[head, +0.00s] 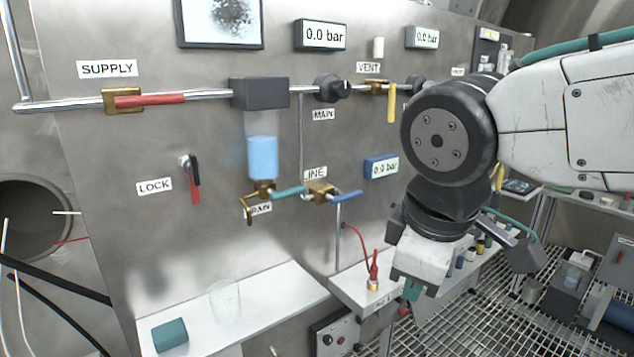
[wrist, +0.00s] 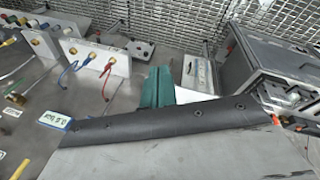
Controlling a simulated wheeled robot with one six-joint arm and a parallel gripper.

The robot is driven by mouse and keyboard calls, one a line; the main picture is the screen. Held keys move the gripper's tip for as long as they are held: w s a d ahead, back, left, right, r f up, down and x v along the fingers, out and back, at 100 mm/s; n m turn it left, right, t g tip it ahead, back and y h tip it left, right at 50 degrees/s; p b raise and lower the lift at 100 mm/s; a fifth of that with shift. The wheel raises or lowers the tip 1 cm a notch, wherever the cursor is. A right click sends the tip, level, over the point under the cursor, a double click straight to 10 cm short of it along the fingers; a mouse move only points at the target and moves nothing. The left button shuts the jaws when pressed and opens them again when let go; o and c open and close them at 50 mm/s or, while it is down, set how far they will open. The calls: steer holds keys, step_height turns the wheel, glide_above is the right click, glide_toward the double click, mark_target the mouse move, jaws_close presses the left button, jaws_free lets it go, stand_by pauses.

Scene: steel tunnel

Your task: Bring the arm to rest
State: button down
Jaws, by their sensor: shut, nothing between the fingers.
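My arm reaches in from the right in the head view, bent at a dark round joint, with the wrist hanging down. The gripper appears clear of the panel and shelf, though the exact gap cannot be told.
A steel panel carries a red SUPPLY handle (head: 150,100), a red LOCK lever (head: 193,181) and a blue-filled sight glass (head: 262,157). A white shelf (head: 250,309) holds a teal block (head: 170,335) and a clear beaker (head: 225,299). Grating floor (head: 470,325) lies lower right.

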steer(key=s+d+f+m+g, duration=0.1)
steer(key=s+d+f+m, duration=0.2)
steer(key=d+m, duration=0.3)
steer(key=s+d+f+m+g, duration=0.1)
steer(key=s+d+f+m, duration=0.1)
steer(key=s+d+m, duration=0.3)
steer(key=shift+s+d+f+m, duration=0.35)
steer(key=shift+d+f+m, duration=0.05)
steer(key=shift+d, duration=1.4)
